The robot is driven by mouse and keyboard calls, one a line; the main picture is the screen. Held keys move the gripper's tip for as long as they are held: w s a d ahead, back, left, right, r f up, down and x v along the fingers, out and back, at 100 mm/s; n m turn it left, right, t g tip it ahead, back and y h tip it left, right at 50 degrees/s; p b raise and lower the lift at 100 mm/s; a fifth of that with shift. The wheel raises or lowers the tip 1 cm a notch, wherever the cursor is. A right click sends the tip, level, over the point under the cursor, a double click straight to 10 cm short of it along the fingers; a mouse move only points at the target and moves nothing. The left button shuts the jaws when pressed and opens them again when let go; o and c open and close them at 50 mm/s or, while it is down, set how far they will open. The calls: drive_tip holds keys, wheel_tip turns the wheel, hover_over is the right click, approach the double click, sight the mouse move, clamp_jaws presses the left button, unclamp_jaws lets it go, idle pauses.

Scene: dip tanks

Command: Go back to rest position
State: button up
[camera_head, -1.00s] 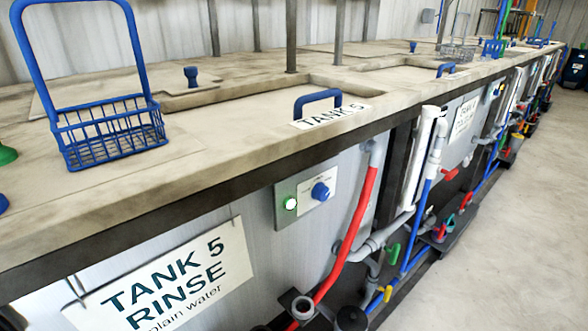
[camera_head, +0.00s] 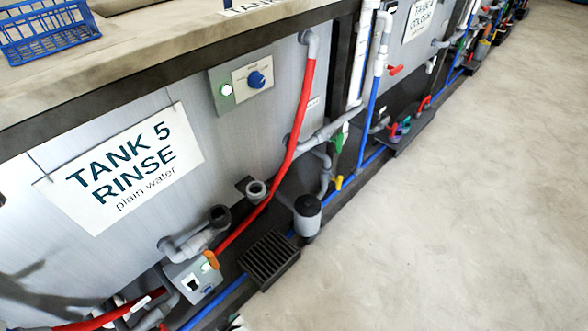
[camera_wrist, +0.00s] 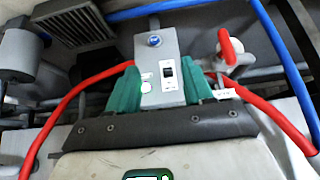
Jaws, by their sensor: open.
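My gripper (camera_wrist: 162,88) shows in the wrist view, with two green fingers spread apart. It is open. A grey control box (camera_wrist: 158,58) with a black rocker switch, a green light and a blue knob shows in the gap between the fingers. The view does not tell how far the box is from the fingertips. What seems to be the same box (camera_head: 193,277) sits low by the tank 5 pipework in the head view. My gripper cannot be made out clearly in the head view; a dark arm-like shadow falls on the tank front at the lower left.
Red hose (camera_wrist: 85,95) and a red-handled valve (camera_wrist: 228,48) flank the fingers. A blue pipe (camera_wrist: 272,40) runs beyond. The tank 5 sign (camera_head: 122,168), a drain grate (camera_head: 268,260) and a grey canister (camera_head: 307,214) line the tank front. The floor (camera_head: 450,220) at right is clear.

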drive_tip(key=w+d+r+m+h+p, duration=0.1)
drive_tip(key=w+d+r, duration=0.1)
drive_tip(key=w+d, duration=0.3)
drive_tip(key=w+d+r+m+t+h+p, duration=0.1)
drive_tip(key=w+d+r, duration=0.15)
drive_tip(key=d, duration=0.45)
drive_tip(key=w+d+r+m+h+p, duration=0.1)
drive_tip(key=w+d+r, duration=0.15)
drive_tip(key=d, duration=0.35)
drive_tip(key=w+d+r+m+h+p, duration=0.1)
drive_tip(key=d+r, duration=0.2)
drive_tip(key=d, duration=0.5)
drive_tip(key=d+r+m+h+p, duration=0.1)
drive_tip(key=d+r, duration=0.3)
drive_tip(key=d, duration=0.4)
drive_tip(key=s+d+r+m+p, duration=0.1)
drive_tip(key=s+d+r+p, duration=0.1)
drive_tip(key=s+d+r, duration=0.35)
drive_tip(key=s+d+r+m+g+p, duration=0.2)
drive_tip(key=s+d+r, duration=0.2)
drive_tip(key=s, duration=0.6)
drive_tip(key=s+d+r+m+g+p, duration=0.2)
drive_tip(key=s+d+r, duration=0.2)
drive_tip(key=s+r, duration=0.5)
drive_tip(key=shift+s, duration=0.45)
